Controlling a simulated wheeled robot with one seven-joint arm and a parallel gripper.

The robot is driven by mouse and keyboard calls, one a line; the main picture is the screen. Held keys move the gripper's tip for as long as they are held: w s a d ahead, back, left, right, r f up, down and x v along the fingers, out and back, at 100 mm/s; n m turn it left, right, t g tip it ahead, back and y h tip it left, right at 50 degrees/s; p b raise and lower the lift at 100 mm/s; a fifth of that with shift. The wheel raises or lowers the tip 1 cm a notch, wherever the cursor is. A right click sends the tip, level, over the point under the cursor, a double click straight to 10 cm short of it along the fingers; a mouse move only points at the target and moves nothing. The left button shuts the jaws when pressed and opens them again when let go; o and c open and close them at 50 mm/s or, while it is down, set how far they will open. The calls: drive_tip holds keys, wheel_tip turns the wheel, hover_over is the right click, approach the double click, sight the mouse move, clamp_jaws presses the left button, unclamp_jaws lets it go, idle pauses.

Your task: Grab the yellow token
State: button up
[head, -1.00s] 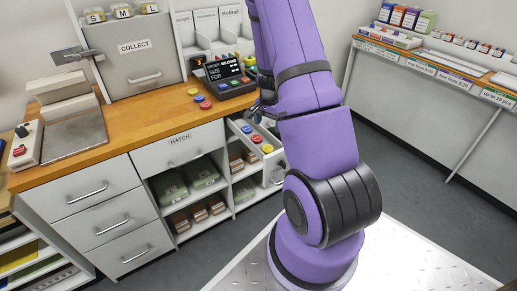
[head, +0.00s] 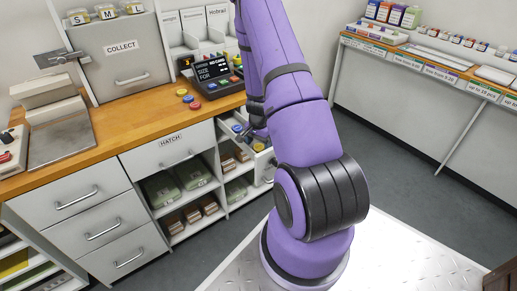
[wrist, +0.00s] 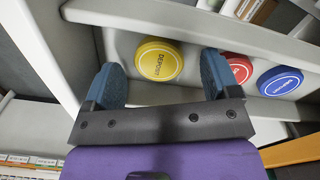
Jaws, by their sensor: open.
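A round yellow token (wrist: 159,60) with dark lettering lies in the open drawer (head: 263,160). It also shows in the head view (head: 258,147), partly beside my arm. In the wrist view my gripper (wrist: 165,82) is open, with one blue-tipped finger on each side of the token's near part and a gap to both. Nothing is held. A red token (wrist: 237,67) and a blue token (wrist: 280,81) lie to the right in the same drawer, the red one next to the right finger. In the head view my gripper (head: 249,134) is over the drawer, largely hidden by my arm.
The drawer's pale wall (wrist: 90,15) runs close to the left finger. Another yellow token (head: 182,92), blue token (head: 188,99) and red token (head: 195,105) lie on the wooden counter (head: 130,115) near a dark order terminal (head: 215,80). Shelves with boxes stand below.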

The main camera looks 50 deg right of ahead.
drive_tip(key=shift+f, duration=0.5)
drive_tip(key=c, duration=1)
